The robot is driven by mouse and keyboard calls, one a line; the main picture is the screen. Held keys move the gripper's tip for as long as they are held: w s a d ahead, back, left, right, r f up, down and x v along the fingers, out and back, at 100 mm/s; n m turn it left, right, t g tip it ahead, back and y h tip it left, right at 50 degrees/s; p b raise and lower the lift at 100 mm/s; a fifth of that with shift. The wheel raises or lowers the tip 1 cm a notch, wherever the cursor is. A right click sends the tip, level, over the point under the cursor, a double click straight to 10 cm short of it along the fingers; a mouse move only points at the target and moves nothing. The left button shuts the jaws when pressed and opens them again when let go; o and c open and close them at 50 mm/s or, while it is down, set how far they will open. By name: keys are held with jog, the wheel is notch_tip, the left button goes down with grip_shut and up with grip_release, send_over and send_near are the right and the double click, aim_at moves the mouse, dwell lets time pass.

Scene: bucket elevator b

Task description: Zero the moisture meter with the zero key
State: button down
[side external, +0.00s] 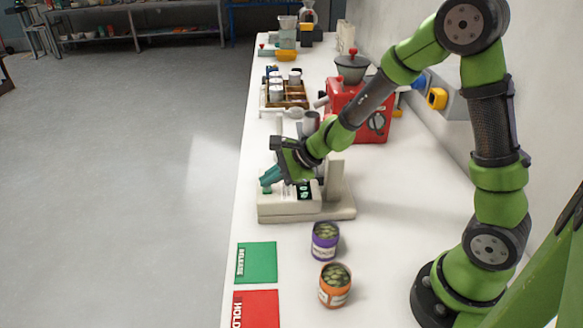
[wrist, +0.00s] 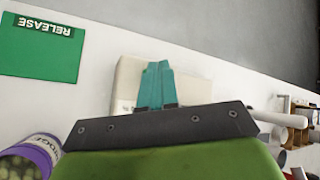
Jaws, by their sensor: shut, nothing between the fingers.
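The moisture meter (side external: 330,210) is a beige unit with a small dark display (side external: 304,192) showing green digits that are too small to read. A small green key (side external: 267,190) is on its top at the left end. My gripper (side external: 265,181) has teal fingers, shut and empty, pointing down at that left end, just over or touching the green key; I cannot tell which. In the wrist view the shut fingers (wrist: 156,72) lie over the beige meter body (wrist: 128,78) and hide the key.
A green RELEASE mat (side external: 262,262) and a red HOLD mat (side external: 257,308) lie in front. A purple tin (side external: 325,240) and an orange tin (side external: 335,287) stand near them. Behind are a red machine (side external: 375,125) and a wooden tray (side external: 292,100) with cups.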

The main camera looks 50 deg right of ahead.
aim_at(271, 190)
jog(key=shift+r, duration=0.45)
jog(key=shift+r, duration=2.5)
